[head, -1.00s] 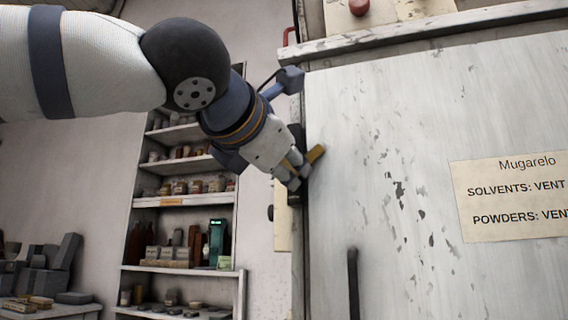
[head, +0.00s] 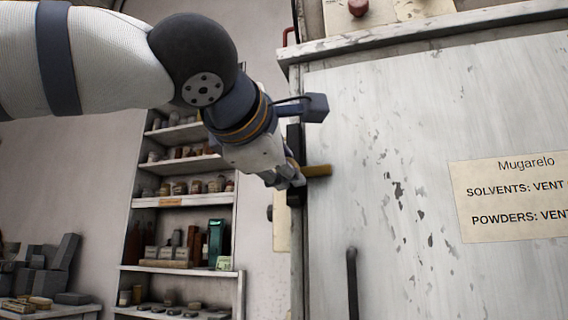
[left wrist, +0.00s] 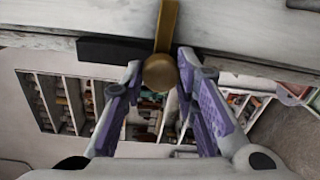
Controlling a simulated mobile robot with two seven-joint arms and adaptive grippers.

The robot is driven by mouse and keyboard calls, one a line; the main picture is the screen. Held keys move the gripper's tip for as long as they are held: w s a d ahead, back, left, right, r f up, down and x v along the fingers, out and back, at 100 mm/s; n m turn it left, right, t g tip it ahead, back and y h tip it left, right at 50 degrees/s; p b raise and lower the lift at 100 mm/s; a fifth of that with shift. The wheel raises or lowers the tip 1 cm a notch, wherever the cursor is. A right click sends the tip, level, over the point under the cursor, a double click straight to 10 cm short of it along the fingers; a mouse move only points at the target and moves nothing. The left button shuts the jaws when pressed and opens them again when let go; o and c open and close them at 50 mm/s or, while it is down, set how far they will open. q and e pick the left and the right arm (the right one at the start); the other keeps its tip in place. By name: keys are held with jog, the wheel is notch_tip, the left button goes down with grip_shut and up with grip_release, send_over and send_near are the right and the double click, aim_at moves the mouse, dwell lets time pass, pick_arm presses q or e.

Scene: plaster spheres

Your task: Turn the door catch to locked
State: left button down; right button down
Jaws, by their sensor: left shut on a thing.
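The door catch is a brass lever (head: 318,171) on a dark plate (head: 294,145) at the left edge of the pale, chipped door (head: 400,120). The lever lies about level, its free end pointing right across the door. My left gripper (head: 292,180) is at the catch, shut on it; its fingers partly hide the pivot. In the left wrist view the round brass knob (left wrist: 159,73) sits between the fingertips, with the brass bar (left wrist: 166,22) running up from it and the dark plate (left wrist: 110,50) beside it. My right gripper is not in view.
A dark vertical handle (head: 352,283) stands on the door below the catch. A paper sign (head: 510,195) is on the door at right. Shelves (head: 185,201) with jars and boxes stand behind at left, with a cluttered table (head: 60,310) at lower left.

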pick_arm(q)
jog(key=shift+f, duration=0.1)
dwell(0.4)
jog(key=c, duration=1.2)
grip_release()
jog(key=shift+c, duration=0.2)
jog(key=v, duration=1.2)
